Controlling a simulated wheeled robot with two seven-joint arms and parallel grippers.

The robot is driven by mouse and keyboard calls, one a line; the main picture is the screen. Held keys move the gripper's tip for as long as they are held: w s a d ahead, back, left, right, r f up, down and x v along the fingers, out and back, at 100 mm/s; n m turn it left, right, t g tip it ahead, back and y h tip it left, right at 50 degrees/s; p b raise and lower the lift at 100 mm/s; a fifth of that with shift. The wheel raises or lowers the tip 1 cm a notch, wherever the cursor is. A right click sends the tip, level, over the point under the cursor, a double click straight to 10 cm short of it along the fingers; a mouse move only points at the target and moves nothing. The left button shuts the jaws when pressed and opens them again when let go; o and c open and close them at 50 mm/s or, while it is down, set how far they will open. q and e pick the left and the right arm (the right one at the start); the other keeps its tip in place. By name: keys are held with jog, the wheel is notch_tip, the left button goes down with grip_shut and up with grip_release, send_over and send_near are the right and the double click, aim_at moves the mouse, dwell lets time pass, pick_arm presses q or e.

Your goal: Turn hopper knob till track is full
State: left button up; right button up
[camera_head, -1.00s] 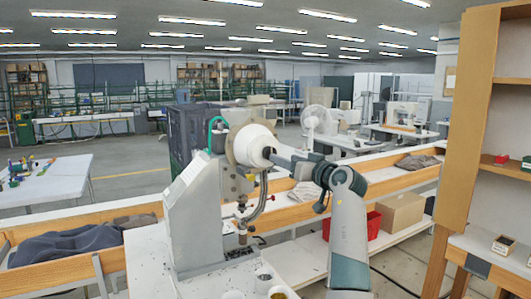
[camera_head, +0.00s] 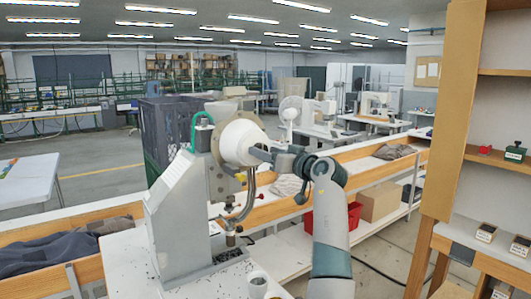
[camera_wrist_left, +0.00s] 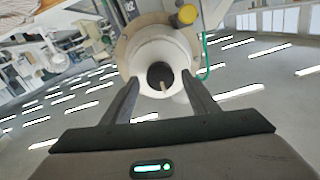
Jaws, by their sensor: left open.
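The grey eyelet press (camera_head: 180,215) stands on a white bench with its white hopper (camera_head: 238,142) at the top, facing my left gripper (camera_head: 268,155). A curved metal track (camera_head: 249,200) runs down from the hopper; how full it is cannot be made out. In the left wrist view the hopper (camera_wrist_left: 152,52) is straight ahead, with a dark round centre and a thin pale bar, perhaps the knob (camera_wrist_left: 163,83). My left gripper (camera_wrist_left: 162,85) is open, its fingers on either side of this centre. Contact cannot be told. My right gripper is out of view.
A green tube (camera_head: 197,130) loops behind the hopper. A small cup (camera_head: 258,284) stands at the bench front. A dark crate (camera_head: 170,130) is behind the press. A red bin (camera_head: 308,221) and cardboard box (camera_head: 378,202) sit on a low shelf. A wooden shelf unit (camera_head: 450,120) stands right.

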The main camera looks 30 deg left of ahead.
pick_arm(q)
jog(key=c, duration=1.1)
jog(key=shift+o, duration=0.3)
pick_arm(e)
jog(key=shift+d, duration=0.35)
